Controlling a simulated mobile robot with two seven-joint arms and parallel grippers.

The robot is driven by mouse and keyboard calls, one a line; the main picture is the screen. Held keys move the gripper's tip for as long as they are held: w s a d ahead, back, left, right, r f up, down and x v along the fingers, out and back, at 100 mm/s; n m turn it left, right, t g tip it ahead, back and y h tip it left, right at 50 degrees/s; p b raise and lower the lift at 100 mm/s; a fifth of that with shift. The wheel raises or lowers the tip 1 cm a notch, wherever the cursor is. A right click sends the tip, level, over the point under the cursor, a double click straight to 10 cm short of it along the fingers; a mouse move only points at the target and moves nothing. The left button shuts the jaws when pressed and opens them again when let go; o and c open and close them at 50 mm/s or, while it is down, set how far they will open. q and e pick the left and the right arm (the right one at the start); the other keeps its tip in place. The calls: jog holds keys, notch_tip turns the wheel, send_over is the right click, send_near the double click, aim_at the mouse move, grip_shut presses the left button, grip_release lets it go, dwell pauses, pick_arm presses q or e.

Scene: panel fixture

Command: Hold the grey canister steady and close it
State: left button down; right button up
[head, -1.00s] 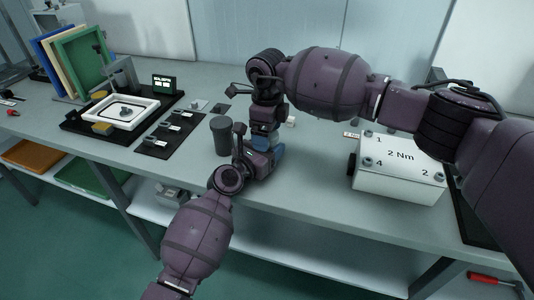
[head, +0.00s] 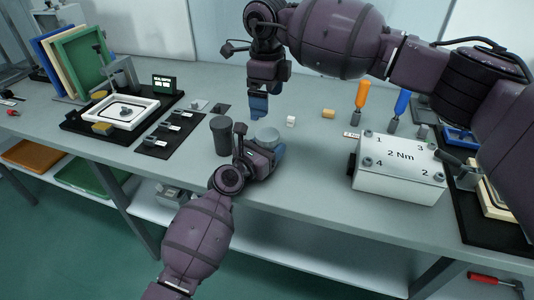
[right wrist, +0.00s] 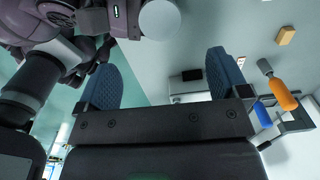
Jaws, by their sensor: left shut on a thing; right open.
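My right gripper (head: 258,108) is open and empty, above and behind the canister, blue fingers pointing down. In the right wrist view its fingers (right wrist: 163,80) are spread wide with nothing between them.
A dark grey cylinder (head: 221,136) stands close left of my left gripper. A white box marked 2 Nm (head: 398,180) stands to the right. A small white cube (head: 291,121), a yellow block (head: 328,113) and an orange-handled tool (head: 361,94) are behind. Bench between canister and box is clear.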

jog(key=shift+r, duration=1.05)
pick_arm(q)
jog(key=shift+c, duration=1.5)
grip_release()
jog(key=shift+a, duration=0.1)
jog(key=shift+s+a, duration=0.2)
jog(key=shift+s, duration=0.05)
jog(key=p+v, duration=0.2)
jog(key=v, duration=0.6)
jog(key=shift+s+a+r, duration=0.1)
jog(key=shift+s, duration=0.2)
jog(key=shift+s+a, duration=0.45)
jog(key=shift+s, duration=0.1)
pick_arm(e)
jog(key=shift+t, duration=0.3)
jog(key=shift+s+r, duration=0.2)
jog(key=shift+r, duration=1.25)
jog(key=shift+s+r, duration=0.2)
jog(key=shift+r, duration=1.25)
